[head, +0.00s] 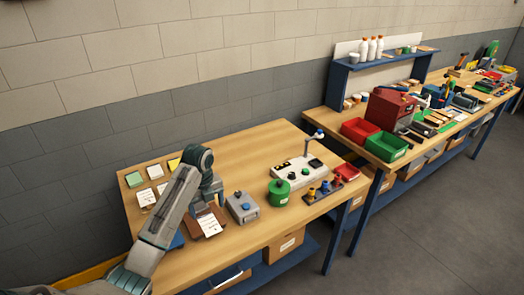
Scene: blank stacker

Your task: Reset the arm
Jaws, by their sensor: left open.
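My left arm (170,215) reaches in from the lower left over the near workbench. Its wrist bends downward, and my left gripper (213,200) is open, low over the bench's left part. The gripper is small in the picture, and the fingers are hard to make out. I see nothing held between them. A brown clipboard with a white sheet (209,224) lies just below it; I cannot tell whether they touch. A grey box with a blue button (242,207) stands close to its right. My right gripper is not in view.
On the near workbench (258,148) are a green canister (279,192), a white device (298,172), a rack of coloured knobs (322,191) and a small red tray (346,173). Note cards (155,171) lie at the back left. The bench's back middle is clear.

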